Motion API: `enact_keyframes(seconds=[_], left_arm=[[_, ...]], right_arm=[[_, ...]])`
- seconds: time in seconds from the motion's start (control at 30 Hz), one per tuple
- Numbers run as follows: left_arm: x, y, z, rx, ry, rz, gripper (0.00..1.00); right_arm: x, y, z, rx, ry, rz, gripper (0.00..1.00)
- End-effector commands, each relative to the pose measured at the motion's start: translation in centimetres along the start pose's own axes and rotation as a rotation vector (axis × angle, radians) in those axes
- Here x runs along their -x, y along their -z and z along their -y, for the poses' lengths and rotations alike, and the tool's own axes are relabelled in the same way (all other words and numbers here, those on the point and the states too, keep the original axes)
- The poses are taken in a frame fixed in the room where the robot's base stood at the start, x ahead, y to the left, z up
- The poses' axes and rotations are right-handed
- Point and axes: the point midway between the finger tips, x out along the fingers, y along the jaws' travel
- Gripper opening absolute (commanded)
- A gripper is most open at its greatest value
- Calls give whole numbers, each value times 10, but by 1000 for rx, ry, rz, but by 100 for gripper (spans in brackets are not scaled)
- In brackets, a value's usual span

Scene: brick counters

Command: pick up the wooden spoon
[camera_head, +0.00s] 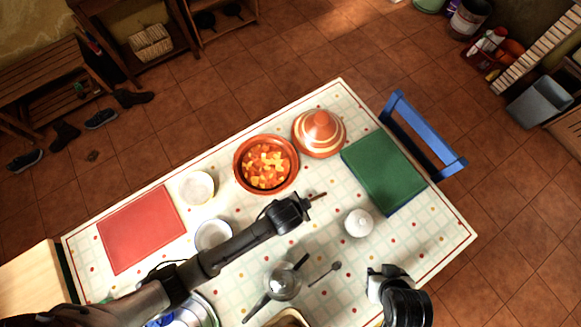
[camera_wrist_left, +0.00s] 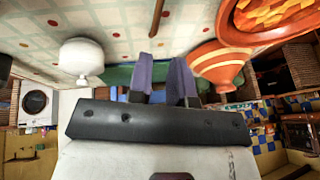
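The wooden spoon (camera_head: 318,196) shows only as a short brown stick past the end of my left gripper (camera_head: 303,206); the rest is hidden under the gripper. In the left wrist view a thin brown stick (camera_wrist_left: 156,18) lies on the tablecloth, ahead of the fingertips. The two fingers of my left gripper (camera_wrist_left: 163,70) stand apart with a gap between them, and nothing is held there. My right gripper (camera_head: 380,285) is over the table's near right part; its fingers are not clear.
The clay dish of stew (camera_head: 266,164) and striped tagine lid (camera_head: 320,133) stand behind the spoon. A white lidded pot (camera_head: 358,223) is to the right, near a green mat (camera_head: 384,172). A metal teapot (camera_head: 283,281) and small metal spoon (camera_head: 325,272) lie nearer. White bowls (camera_head: 197,188) stand left.

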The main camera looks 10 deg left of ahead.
Motion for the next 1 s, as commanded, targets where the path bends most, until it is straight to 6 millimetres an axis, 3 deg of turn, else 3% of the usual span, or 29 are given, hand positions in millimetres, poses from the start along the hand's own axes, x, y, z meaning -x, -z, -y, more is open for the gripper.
enact_keyframes(seconds=[0.3,0.67,1.0], left_arm=[[-55,0,0,-4,-1,1,19],[-78,0,0,-3,0,0,19],[-117,3,1,-3,-1,1,19]], right_arm=[[-12,-11,-5,14,-14,16,43],[-16,-9,-3,8,-9,10,43],[-24,-11,0,2,-3,7,43]])
